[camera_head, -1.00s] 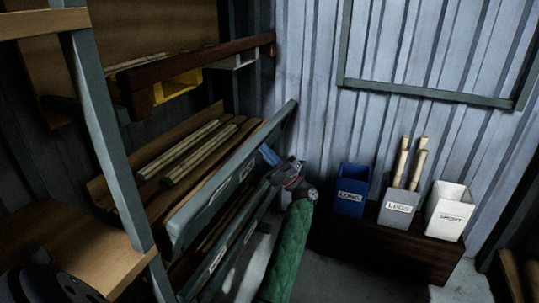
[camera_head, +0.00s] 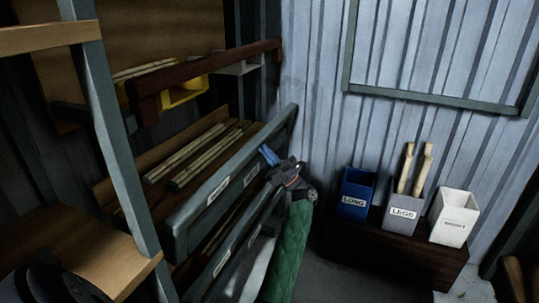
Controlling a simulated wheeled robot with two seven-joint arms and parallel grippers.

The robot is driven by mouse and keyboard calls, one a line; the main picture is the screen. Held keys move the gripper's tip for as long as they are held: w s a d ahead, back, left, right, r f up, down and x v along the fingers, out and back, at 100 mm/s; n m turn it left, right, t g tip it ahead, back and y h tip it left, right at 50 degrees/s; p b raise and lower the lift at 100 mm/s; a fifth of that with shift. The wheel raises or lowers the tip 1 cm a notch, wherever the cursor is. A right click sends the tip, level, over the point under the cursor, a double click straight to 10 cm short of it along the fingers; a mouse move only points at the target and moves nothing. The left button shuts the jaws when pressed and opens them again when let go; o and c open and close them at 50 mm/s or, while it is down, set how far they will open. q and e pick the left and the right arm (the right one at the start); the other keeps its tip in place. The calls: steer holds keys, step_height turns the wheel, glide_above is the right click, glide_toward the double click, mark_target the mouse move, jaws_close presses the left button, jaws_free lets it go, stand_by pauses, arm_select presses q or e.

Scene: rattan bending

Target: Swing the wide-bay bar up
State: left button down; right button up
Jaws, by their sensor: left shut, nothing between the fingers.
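A dark brown bar (camera_head: 215,68) runs across the front of the upper shelf. Grey bars cross the lower bays: an upper labelled one (camera_head: 190,218) and another below it (camera_head: 212,270). I cannot tell from the labels which is the wide-bay bar. My left gripper (camera_head: 268,155), with blue fingertips, is shut and empty. In the picture it overlaps the right part of the upper grey bar, below its far end; contact cannot be told. My right gripper does not show.
Rattan poles (camera_head: 208,155) lie on the shelf behind the upper grey bar. A yellow bin (camera_head: 182,96) sits behind the brown bar. Blue (camera_head: 349,211), grey (camera_head: 402,217) and white (camera_head: 453,232) bins stand right on a low dark bench (camera_head: 395,255). A rack post (camera_head: 115,140) stands left.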

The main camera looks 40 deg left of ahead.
arm_select(q)
steer(key=shift+p+x, duration=0.45)
steer(key=shift+x, duration=0.65)
steer(key=w+d+f+b, duration=0.1)
steer(key=w+d+f, duration=0.1)
steer(key=d, duration=0.7)
steer(key=shift+d, duration=0.25)
steer(key=shift+w+f, duration=0.1)
steer(key=shift+f, duration=0.05)
